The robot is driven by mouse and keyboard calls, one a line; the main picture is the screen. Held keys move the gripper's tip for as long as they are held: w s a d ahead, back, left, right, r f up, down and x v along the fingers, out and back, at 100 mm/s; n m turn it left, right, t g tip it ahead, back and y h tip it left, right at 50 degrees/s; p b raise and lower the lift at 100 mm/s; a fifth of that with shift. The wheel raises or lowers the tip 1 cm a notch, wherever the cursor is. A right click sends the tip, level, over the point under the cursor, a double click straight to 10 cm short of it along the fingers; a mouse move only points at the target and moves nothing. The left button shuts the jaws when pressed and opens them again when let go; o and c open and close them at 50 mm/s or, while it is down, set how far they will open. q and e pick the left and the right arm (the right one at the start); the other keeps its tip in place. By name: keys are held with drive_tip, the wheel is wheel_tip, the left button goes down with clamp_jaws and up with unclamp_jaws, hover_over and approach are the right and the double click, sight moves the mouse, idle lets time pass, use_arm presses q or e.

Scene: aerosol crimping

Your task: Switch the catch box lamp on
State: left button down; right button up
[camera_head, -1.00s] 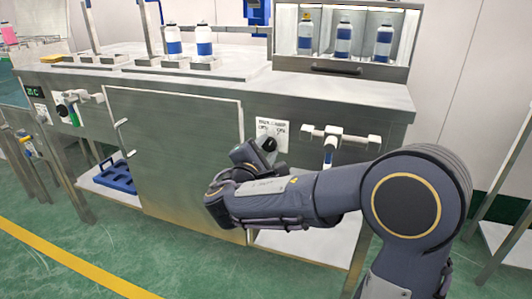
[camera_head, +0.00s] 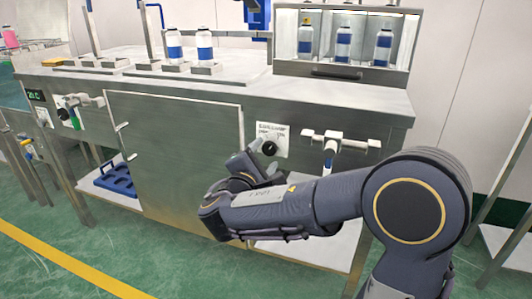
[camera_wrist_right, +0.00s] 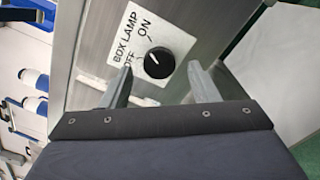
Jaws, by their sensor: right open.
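The box lamp knob (camera_head: 269,148) is a black round knob on a white label plate on the bench front. In the right wrist view the knob (camera_wrist_right: 158,62) sits beside the words BOX LAMP, OFF and ON; I cannot surely tell which word it points to. My right gripper (camera_head: 258,168) is just below and in front of the knob. In the wrist view its two fingers (camera_wrist_right: 161,86) are apart and empty, with the knob beyond and between them. The catch box (camera_head: 342,71) on the bench top holds several blue-and-white cans. My left gripper is not in view.
A white T-shaped fitting (camera_head: 340,140) projects from the bench front right of the knob. A closed steel door (camera_head: 175,155) is left of it. More cans (camera_head: 204,46) stand on the bench top. A blue tray (camera_head: 115,180) lies on the lower shelf.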

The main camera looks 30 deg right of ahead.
drive_tip(key=p+v, duration=0.1)
drive_tip(key=v, duration=0.5)
idle(0.3)
